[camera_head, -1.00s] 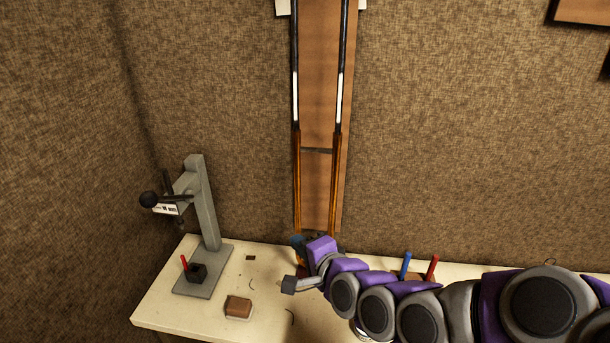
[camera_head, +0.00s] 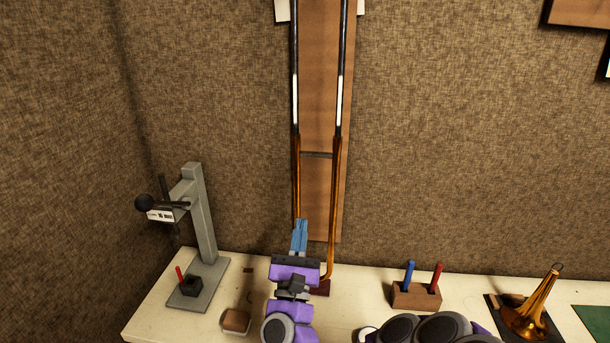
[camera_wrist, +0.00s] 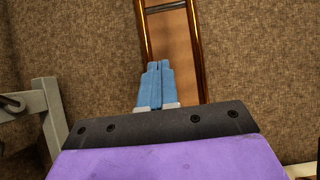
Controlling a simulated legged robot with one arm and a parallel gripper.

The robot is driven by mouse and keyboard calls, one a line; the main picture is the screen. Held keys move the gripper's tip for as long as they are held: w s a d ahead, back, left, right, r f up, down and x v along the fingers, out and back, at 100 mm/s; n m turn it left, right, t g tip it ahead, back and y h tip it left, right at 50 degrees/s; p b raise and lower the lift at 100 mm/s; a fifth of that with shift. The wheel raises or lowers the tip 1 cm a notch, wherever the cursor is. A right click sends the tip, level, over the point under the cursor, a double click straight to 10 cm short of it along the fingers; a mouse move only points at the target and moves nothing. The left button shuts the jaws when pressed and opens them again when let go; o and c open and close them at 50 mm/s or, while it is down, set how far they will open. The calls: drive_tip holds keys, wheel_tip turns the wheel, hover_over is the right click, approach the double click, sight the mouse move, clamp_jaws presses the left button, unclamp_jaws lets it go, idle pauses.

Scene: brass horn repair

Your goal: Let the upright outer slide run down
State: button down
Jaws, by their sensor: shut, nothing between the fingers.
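The outer slide (camera_head: 335,205) is two upright brass tubes joined by a dark crossbar (camera_head: 317,155), standing in front of a brown board on the wall. Dark inner tubes with white bands (camera_head: 340,100) rise above it. My gripper (camera_head: 300,222) is shut and empty, its blue fingers pointing up over the lower part of the left tube. In the wrist view the shut fingers (camera_wrist: 154,65) lie between the two tubes, nearer the left one, below the crossbar (camera_wrist: 166,8). I cannot tell whether they touch the tube. The slide's lower left end is hidden behind my gripper.
A grey press stand (camera_head: 205,220) is at the left of the bench (camera_head: 160,313). A brown block (camera_head: 236,320) lies near it. A wooden holder (camera_head: 416,296) with blue and red tools and a brass bell (camera_head: 535,305) stand to the right.

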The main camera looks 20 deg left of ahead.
drive_tip(key=s+r+p+x, duration=0.1)
drive_tip(key=r+x, duration=0.1)
drive_tip(key=x, duration=1)
drive_tip(key=shift+r, duration=0.4)
